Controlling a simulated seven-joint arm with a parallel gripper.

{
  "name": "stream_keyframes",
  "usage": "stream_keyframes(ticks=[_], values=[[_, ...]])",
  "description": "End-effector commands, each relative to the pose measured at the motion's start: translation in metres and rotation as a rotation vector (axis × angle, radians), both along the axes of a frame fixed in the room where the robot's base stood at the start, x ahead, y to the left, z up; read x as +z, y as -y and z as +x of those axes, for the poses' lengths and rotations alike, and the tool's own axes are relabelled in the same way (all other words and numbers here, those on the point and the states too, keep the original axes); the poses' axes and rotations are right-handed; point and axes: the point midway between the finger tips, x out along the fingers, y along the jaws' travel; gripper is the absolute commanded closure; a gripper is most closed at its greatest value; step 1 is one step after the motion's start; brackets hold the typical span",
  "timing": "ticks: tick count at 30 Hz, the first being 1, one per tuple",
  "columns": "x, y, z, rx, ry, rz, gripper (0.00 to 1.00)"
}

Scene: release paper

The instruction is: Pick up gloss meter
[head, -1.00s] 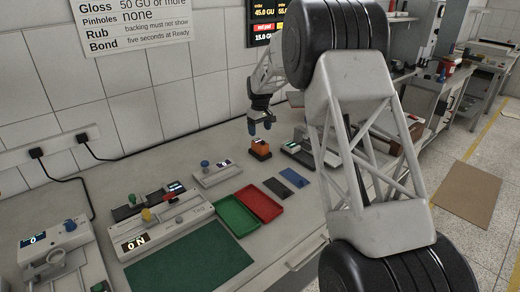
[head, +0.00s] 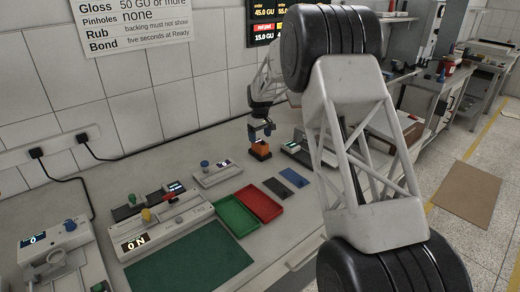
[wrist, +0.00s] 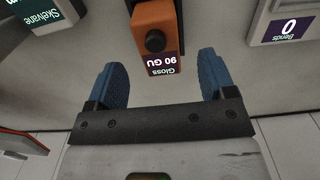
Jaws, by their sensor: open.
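The gloss meter is a small orange block (head: 260,151) standing on the bench near the middle of the head view. In the wrist view, the gloss meter (wrist: 155,30) shows a black knob and a dark display reading "Gloss 90 GU". My gripper (head: 260,133) is just above it in the head view. In the wrist view, my gripper (wrist: 163,82) is open, with blue fingertips to the left and right of the meter's near end. Nothing is held.
A red tray (head: 259,203) and a green tray (head: 236,216) lie nearer, with dark and blue panels (head: 293,177) beside them. A device marked "Bends" (wrist: 285,25) stands right of the meter in the wrist view. A green mat (head: 188,257) covers the front bench.

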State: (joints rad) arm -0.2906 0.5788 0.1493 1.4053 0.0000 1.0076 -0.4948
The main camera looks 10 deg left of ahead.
Motion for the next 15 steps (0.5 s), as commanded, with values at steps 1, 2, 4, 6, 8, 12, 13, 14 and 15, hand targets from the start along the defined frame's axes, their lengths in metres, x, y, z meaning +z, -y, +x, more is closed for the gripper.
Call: stream_keyframes(ticks=[1, 2, 4, 6, 8, 12, 13, 14, 15], values=[[-0.006, 0.0, 0.0, 0.0, -0.001, 0.0, 0.23], [-0.009, 0.0, 0.0, 0.0, -0.001, 0.0, 0.23], [-0.017, 0.0, 0.001, 0.0, -0.002, -0.001, 0.23], [-0.025, 0.0, 0.001, 0.0, -0.002, -0.001, 0.23], [-0.031, 0.0, 0.001, 0.0, -0.001, -0.001, 0.23], [-0.041, 0.0, 0.001, 0.0, -0.001, -0.001, 0.23], [-0.043, 0.0, 0.001, 0.0, -0.001, -0.001, 0.23], [-0.043, 0.0, 0.001, 0.0, -0.001, -0.001, 0.23], [-0.044, 0.0, 0.001, 0.0, -0.001, -0.001, 0.23]])
